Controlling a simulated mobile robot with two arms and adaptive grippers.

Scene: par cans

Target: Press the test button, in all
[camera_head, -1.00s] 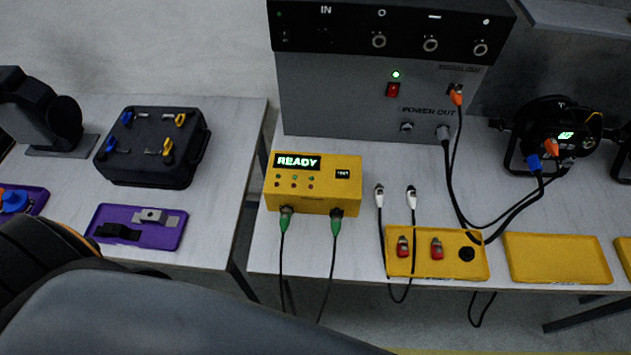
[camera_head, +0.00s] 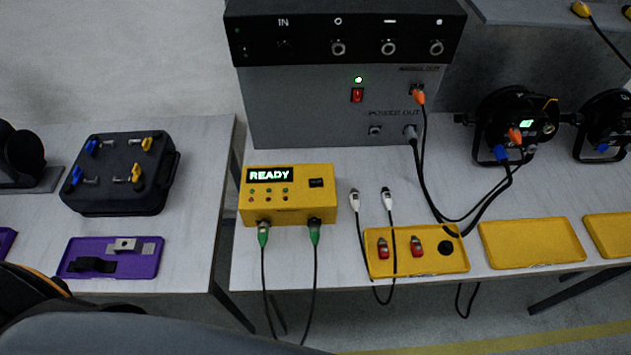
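The yellow tester box (camera_head: 287,205) stands on the right-hand table, its display lit with "READY". A small dark test button (camera_head: 316,183) is on its face, right of the display. Two green-ended cables (camera_head: 263,236) are plugged into its front and hang over the table edge. Two white-ended cables (camera_head: 387,200) lie just right of the box, apart from it. Neither of my grippers is in view; only dark parts of my own body show at the lower left.
A grey power unit (camera_head: 340,100) with a lit green lamp stands behind the tester. Yellow trays (camera_head: 530,245) line the front edge to the right. A par can (camera_head: 515,125) stands at the right. A black case (camera_head: 120,185) and purple tray (camera_head: 75,268) are on the left table.

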